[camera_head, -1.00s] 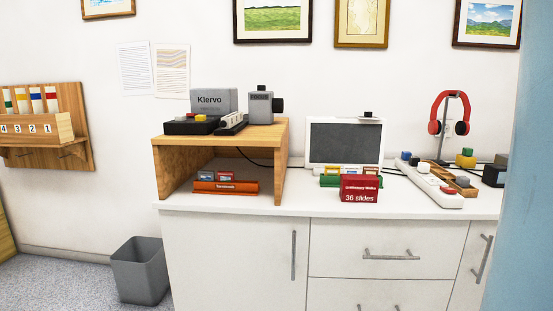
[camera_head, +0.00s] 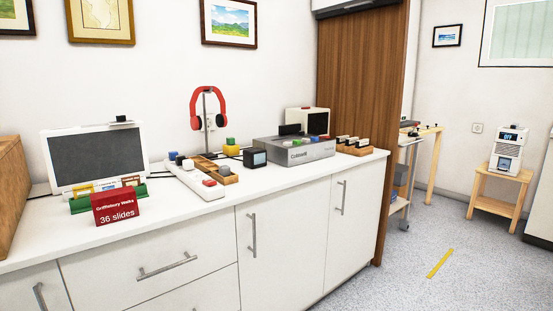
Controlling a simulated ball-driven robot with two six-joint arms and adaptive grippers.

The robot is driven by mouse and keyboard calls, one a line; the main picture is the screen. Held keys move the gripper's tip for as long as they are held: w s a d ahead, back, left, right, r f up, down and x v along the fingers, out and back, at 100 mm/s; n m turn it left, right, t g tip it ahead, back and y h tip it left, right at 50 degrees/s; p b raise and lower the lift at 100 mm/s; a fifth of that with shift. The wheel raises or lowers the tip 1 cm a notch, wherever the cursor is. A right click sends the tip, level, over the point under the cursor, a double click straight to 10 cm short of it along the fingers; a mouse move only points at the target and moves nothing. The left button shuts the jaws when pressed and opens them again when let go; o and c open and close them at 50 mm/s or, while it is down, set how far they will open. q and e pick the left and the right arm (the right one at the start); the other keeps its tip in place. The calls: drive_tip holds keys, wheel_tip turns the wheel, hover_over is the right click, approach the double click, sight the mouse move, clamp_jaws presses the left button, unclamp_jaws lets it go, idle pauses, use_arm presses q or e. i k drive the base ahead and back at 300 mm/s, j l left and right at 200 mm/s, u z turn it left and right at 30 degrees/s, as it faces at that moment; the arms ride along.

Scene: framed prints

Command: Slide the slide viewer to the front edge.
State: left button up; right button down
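No thing is clearly labelled as the slide viewer. A small black cube-shaped device (camera_head: 255,157) with a pale bluish front face stands on the white counter (camera_head: 262,187), just left of a grey machine, and may be it. A cream box with a dark screen (camera_head: 312,122) stands behind the grey machine and could also be a viewer; I cannot tell which. Neither of my grippers is in view.
The grey machine (camera_head: 293,150) fills the counter's right part, beside a wooden slide rack (camera_head: 353,146). A white strip (camera_head: 197,183), wooden tray (camera_head: 212,168), red headphones (camera_head: 208,104), monitor (camera_head: 96,155) and red "36 slides" box (camera_head: 115,207) stand leftward. A front counter strip is bare.

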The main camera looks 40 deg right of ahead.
sight(253, 158)
drive_tip(key=z, duration=0.95)
drive_tip(key=i+l+u, duration=0.1)
drive_tip(key=u, duration=0.35)
drive_tip(key=i+l+u, duration=0.1)
drive_tip(key=u, duration=0.3)
drive_tip(key=l+u, duration=0.15)
drive_tip(key=u, duration=0.3)
drive_tip(key=i+l+u, duration=0.1)
drive_tip(key=u, duration=0.3)
drive_tip(key=l, duration=0.1)
